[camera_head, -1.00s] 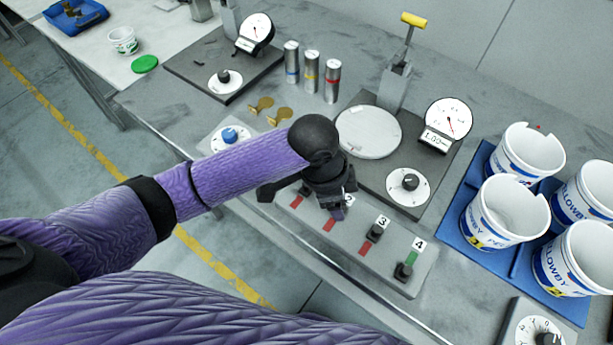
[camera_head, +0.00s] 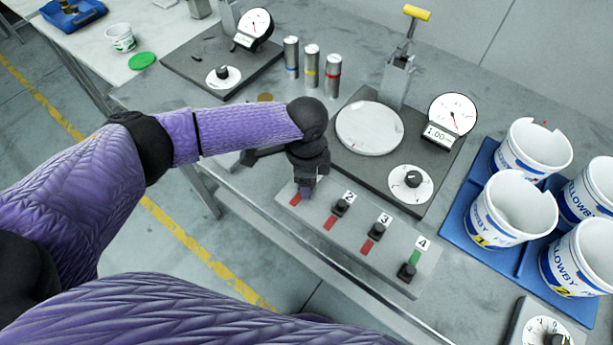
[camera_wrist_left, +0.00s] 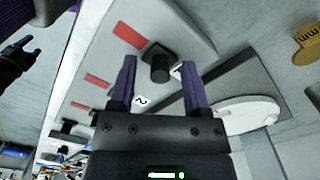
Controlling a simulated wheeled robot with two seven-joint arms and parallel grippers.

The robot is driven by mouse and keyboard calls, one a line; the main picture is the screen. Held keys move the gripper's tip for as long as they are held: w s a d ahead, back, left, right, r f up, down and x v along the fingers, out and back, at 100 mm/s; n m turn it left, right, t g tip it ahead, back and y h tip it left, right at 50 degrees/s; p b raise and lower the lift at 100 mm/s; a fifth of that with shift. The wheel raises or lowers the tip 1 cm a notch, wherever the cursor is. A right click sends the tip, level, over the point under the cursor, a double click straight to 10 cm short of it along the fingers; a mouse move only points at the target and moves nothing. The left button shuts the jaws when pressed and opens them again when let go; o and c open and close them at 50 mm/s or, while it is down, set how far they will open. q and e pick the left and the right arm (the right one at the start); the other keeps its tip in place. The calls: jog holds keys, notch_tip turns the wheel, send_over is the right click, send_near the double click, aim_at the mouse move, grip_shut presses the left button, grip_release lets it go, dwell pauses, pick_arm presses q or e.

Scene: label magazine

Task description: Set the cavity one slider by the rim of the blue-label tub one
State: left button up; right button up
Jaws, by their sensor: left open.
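The grey slider panel (camera_head: 350,230) lies along the bench's front edge, with black knobs and labels 2, 3 and 4 showing. My left gripper (camera_head: 306,190) points down over its left end, where the cavity one slider is hidden in the head view. In the left wrist view a black knob (camera_wrist_left: 159,64), taken as the cavity one slider, stands between the spread, open fingers of the left gripper (camera_wrist_left: 159,78). A red mark lies beside it. A white tub with blue lettering and a yellow 1 (camera_head: 508,212) has a rim with a notch.
Slider 4's knob (camera_head: 407,271) sits nearer the front, with green showing behind it. A gauge (camera_head: 453,113), a dial (camera_head: 410,183) and a round plate (camera_head: 370,128) stand behind the panel. Several tubs share a blue tray (camera_head: 455,215) at right.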

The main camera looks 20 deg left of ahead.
pick_arm(q)
grip_shut()
jog(key=shift+r, duration=0.1)
dwell(1.2)
